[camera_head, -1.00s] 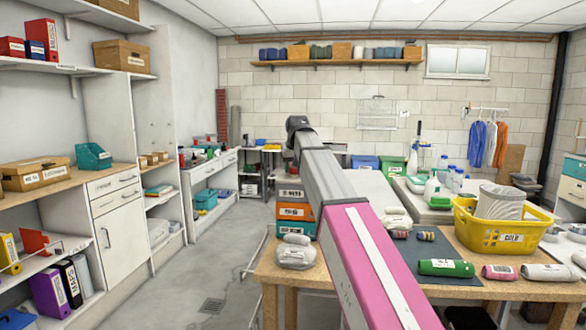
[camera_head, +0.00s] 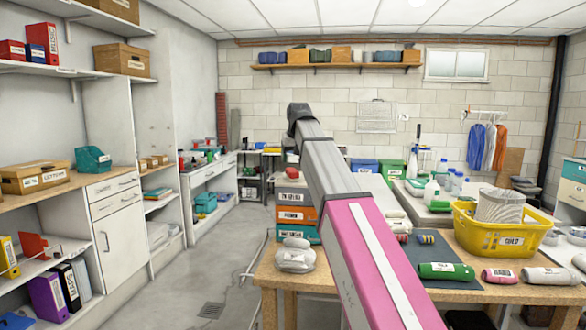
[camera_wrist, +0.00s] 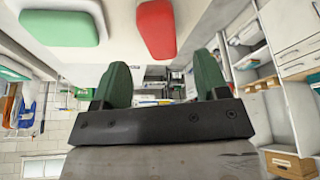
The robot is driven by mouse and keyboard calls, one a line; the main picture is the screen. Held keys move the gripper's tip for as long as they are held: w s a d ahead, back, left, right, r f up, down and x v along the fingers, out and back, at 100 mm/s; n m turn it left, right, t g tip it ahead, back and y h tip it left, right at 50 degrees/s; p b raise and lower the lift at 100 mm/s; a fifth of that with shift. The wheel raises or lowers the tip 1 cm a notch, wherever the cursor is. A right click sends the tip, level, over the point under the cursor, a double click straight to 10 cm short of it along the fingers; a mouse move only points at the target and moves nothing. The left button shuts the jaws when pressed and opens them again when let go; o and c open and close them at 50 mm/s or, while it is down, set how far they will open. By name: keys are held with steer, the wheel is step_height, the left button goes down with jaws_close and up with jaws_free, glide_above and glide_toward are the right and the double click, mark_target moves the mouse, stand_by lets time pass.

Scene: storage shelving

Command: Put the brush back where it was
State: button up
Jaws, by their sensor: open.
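My gripper (camera_wrist: 161,78) shows in the wrist view with its two green fingers spread apart and nothing between them. It is hidden in the head view, where only my arm shows. No brush can be made out for certain in either view. In the wrist view, a red block-like item (camera_wrist: 156,28) and a green item (camera_wrist: 62,28) lie on a pale surface beyond the fingers. I cannot tell whether either is part of a brush. The fingers appear apart from both items.
My arm crosses above the wooden table (camera_head: 283,276). A yellow basket (camera_head: 500,240), a green roll (camera_head: 446,271) and a pink roll (camera_head: 500,276) sit there. Labelled stacked drawers (camera_head: 296,216) stand behind it. Shelving lines the left wall, and the floor (camera_head: 215,275) between is mostly clear.

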steer(key=v, duration=0.6)
steer(key=shift+s+a, duration=0.1)
